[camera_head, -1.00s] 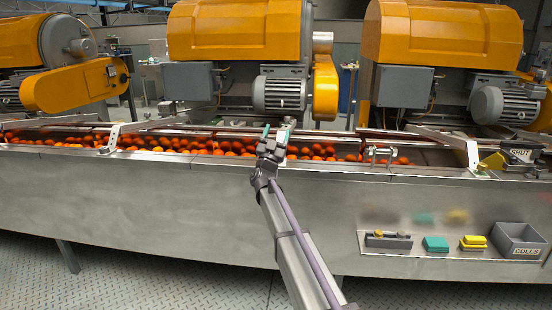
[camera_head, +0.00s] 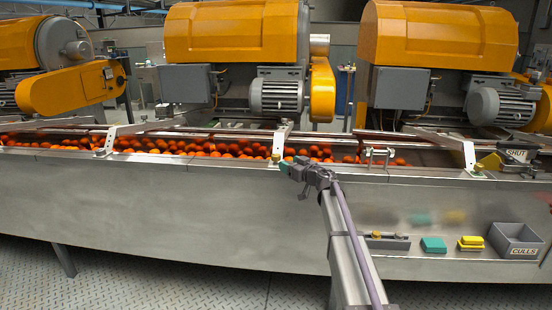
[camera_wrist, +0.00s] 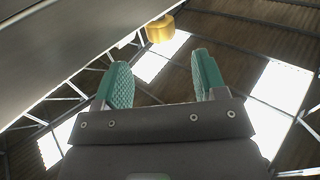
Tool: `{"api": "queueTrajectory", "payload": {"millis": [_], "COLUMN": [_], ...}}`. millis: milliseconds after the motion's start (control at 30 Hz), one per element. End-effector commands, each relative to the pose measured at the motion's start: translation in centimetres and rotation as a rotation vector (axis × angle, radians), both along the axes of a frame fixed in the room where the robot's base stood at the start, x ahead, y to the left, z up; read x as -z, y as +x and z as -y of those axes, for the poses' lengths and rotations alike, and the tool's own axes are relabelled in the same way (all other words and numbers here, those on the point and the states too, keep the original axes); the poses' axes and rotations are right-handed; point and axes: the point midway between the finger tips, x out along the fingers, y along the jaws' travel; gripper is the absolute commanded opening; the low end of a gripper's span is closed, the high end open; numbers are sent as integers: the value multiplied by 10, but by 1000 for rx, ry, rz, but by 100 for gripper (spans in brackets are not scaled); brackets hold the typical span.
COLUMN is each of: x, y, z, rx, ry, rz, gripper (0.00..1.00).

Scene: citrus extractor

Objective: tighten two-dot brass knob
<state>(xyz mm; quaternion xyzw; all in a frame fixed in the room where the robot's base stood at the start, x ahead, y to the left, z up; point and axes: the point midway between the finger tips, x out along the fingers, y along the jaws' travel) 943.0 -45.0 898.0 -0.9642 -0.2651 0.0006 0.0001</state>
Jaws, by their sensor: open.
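A brass knob (camera_head: 275,158) sits at the lower end of a pale bracket on the front rail of the trough. My gripper (camera_head: 287,164) is just right of it and a little lower, pointing left. In the wrist view a brass knob (camera_wrist: 160,28) hangs beyond the fingertips, near the top of the picture. My gripper (camera_wrist: 160,85) is open there, with green ribbed pads and nothing between them. The knob is apart from both pads in that view. Its dots are too small or hidden, so I cannot tell whether it is the two-dot one.
Oranges (camera_head: 150,145) fill the trough behind the rail. More brackets stand to the left (camera_head: 112,137) and right (camera_head: 468,152). Below right, a shelf holds a grey rack (camera_head: 388,242), a green block (camera_head: 433,244), a yellow block (camera_head: 472,242) and a CULLS bin (camera_head: 518,241).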

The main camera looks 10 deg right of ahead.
Motion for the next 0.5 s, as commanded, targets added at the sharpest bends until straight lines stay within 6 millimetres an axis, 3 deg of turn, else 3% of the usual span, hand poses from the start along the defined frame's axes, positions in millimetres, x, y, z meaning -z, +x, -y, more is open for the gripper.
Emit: {"api": "queueTrajectory", "payload": {"millis": [300, 500], "x": [0, 0], "y": [65, 75], "z": [-37, -45], "rx": [-2, -1], "ry": [1, 0], "rz": [1, 1], "gripper": [65, 65]}}
